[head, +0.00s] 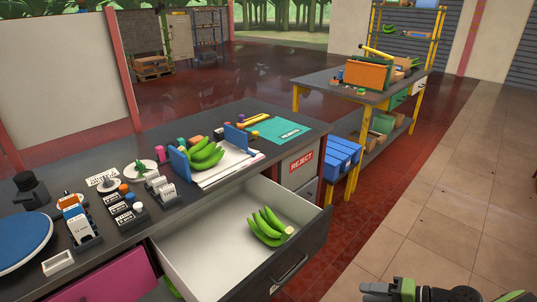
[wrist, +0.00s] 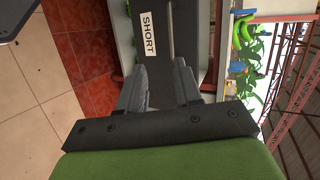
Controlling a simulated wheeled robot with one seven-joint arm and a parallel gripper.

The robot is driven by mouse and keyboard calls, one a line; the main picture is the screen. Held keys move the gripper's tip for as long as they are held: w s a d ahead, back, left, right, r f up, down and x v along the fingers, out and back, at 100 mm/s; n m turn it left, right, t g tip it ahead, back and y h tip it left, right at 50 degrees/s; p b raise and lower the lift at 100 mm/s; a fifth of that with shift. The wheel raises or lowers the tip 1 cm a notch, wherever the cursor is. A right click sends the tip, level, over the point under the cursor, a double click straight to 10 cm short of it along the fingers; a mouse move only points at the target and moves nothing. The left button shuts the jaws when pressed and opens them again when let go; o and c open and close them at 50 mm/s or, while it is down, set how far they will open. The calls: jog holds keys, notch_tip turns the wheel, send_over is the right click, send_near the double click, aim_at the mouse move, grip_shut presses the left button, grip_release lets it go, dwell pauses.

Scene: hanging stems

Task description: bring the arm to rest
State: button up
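In the wrist view my gripper (wrist: 161,72) has its two grey fingers apart, with a gap between them and nothing held. Behind the gap is a dark panel (wrist: 152,60) with a SHORT label. In the head view part of my arm, with my gripper (head: 372,288), shows low at the bottom right edge, over the tiled floor and clear of the bench. The open white drawer (head: 185,248) holds a green banana bunch (head: 268,228). Another green bunch (head: 205,156) lies on the bench by blue uprights.
The dark bench (head: 120,232) carries several small tools and a blue disc (head: 22,240). The drawer juts out toward the walkway. A REJECT bin (head: 300,162) and blue crates (head: 342,158) stand beyond. The tiled floor (head: 440,225) at right is clear.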

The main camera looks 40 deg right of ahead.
jog(key=w+a+r+n+g+y+p, duration=0.2)
jog(key=w+a+r+n+g, duration=0.3)
jog(key=w+r, duration=0.65)
jog(key=w+a+r+n+g+h+p, duration=0.1)
jog(key=w+a+r+n+g+p, duration=0.1)
jog(key=w+a+r, duration=0.4)
jog(key=w+a+r+n+g+h+p, duration=0.1)
jog(key=w+a+r+n+g+h, duration=0.15)
jog(key=a, duration=0.45)
jog(key=s+a+r+n+t+h+p, duration=0.1)
jog(key=s+a+r, duration=0.3)
jog(key=a, duration=0.4)
jog(key=s+a+r+n+t+h+p, duration=0.1)
jog(key=s+a+r+n+p, duration=0.2)
jog(key=a+r, duration=0.4)
jog(key=shift+s+a+r+n+t, duration=0.2)
jog(key=shift+s+a+n+t, duration=0.15)
jog(key=shift+s+a+n, duration=0.4)
